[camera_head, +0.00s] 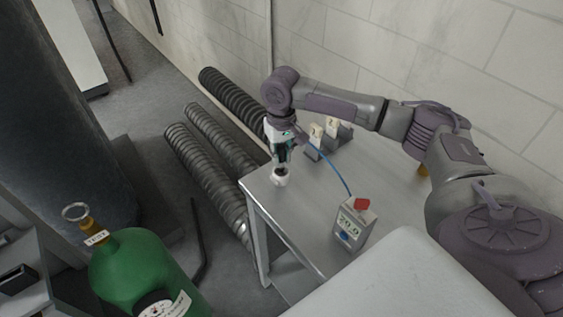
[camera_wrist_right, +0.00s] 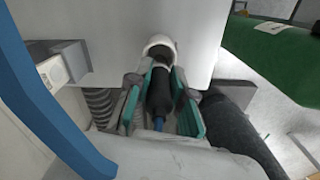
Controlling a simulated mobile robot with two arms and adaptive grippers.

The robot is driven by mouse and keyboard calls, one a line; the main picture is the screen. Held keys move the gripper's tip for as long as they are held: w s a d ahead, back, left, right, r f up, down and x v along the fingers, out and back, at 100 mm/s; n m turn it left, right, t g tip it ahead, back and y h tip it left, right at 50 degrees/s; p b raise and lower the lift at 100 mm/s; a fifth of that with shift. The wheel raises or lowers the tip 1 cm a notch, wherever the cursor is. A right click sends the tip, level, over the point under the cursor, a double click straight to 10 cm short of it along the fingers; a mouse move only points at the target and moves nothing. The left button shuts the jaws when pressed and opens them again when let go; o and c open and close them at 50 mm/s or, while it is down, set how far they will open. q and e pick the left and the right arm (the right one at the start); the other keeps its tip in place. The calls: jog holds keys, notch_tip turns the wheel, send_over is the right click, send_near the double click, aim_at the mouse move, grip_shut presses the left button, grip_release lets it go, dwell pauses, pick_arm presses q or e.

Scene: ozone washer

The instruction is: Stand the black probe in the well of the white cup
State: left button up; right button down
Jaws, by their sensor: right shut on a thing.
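The white cup (camera_head: 280,177) stands on the grey metal table (camera_head: 318,219) near its far left corner. In the right wrist view the white cup (camera_wrist_right: 159,46) shows just beyond my fingertips, with a dark opening. My right gripper (camera_head: 282,160) is directly over the cup, pointing down. Its teal-lined fingers are shut on the black probe (camera_wrist_right: 158,92), which lies between them with its tip at the cup's opening. I cannot tell how far the tip is inside. A blue cable (camera_head: 336,174) runs from the probe to the meter. My left gripper is not in view.
A grey meter box (camera_head: 354,224) reading about 20.0, with a red top part, stands on the table's front part. Small labelled holders (camera_head: 316,138) stand behind the gripper. A green gas cylinder (camera_head: 141,267) and ribbed hoses (camera_head: 208,160) are left of the table.

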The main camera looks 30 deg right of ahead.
aim_at(282, 171)
notch_tip(282, 171, down, 3)
jog(key=shift+s+r+p, duration=0.1)
jog(key=shift+r+p, duration=0.1)
jog(key=shift+p, duration=0.15)
jog(key=shift+f, duration=0.45)
jog(key=c, duration=1)
grip_release()
jog(key=shift+f, duration=0.15)
jog(key=shift+c, duration=0.2)
notch_tip(282, 171, up, 12)
jog(key=shift+r+b, duration=0.2)
jog(key=shift+b, duration=1.05)
